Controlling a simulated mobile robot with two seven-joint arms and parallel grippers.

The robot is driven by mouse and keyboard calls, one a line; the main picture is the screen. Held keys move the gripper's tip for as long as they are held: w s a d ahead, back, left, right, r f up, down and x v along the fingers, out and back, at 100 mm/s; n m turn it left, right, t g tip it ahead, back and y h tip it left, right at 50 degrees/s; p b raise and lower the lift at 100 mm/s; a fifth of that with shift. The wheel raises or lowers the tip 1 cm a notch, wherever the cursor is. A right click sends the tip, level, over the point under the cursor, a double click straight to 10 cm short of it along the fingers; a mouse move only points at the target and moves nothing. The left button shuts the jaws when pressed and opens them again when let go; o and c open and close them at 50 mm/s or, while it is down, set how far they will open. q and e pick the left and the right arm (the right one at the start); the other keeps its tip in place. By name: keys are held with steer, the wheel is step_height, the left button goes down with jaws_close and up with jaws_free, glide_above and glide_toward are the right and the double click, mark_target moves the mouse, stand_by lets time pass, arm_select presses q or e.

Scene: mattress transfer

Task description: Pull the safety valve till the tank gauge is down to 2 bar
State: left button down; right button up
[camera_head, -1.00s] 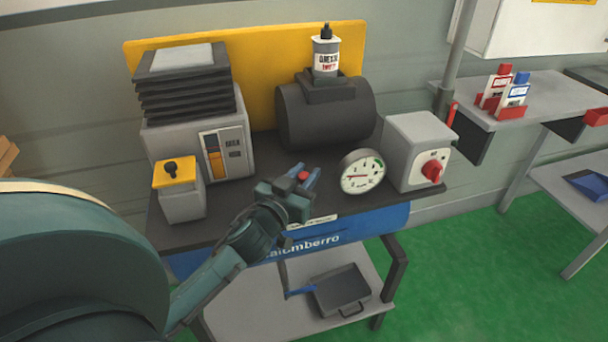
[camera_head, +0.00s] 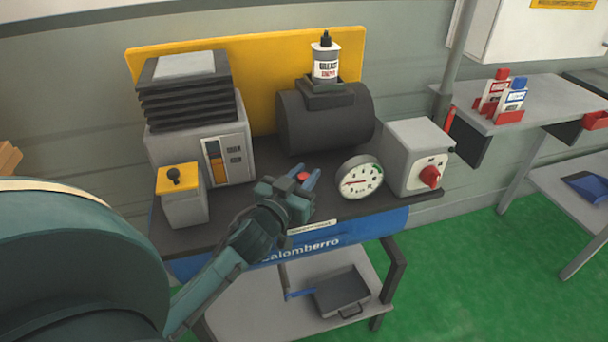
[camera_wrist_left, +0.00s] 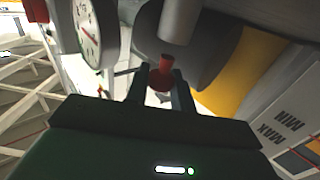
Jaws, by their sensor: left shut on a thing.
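The safety valve with its red knob (camera_head: 303,177) stands on the front of the bench-top compressor. My left gripper (camera_head: 307,181) is shut on it, its blue fingers on either side. In the left wrist view the red knob (camera_wrist_left: 164,72) shows between the two fingers. The tank gauge (camera_head: 360,177) is a round white dial with a red needle and a green arc, just right of the gripper. Its needle points to the left side; the numbers are too small to read. The blue tank (camera_head: 375,225) lies under the bench top. My right gripper is not in view.
A grey switch box with a red rotary knob (camera_head: 430,177) stands right of the gauge. Behind are a dark motor cylinder (camera_head: 322,125) and a grease can (camera_head: 326,62). A grey box with a yellow top (camera_head: 178,180) stands left. Green floor is free at right.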

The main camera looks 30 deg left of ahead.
arm_select(q)
steer(key=c, duration=1.2)
jaws_free()
steer(key=shift+s, duration=0.55)
steer(key=s+d+b, duration=0.1)
steer(key=s, duration=1.1)
steer(key=shift+b, duration=0.3)
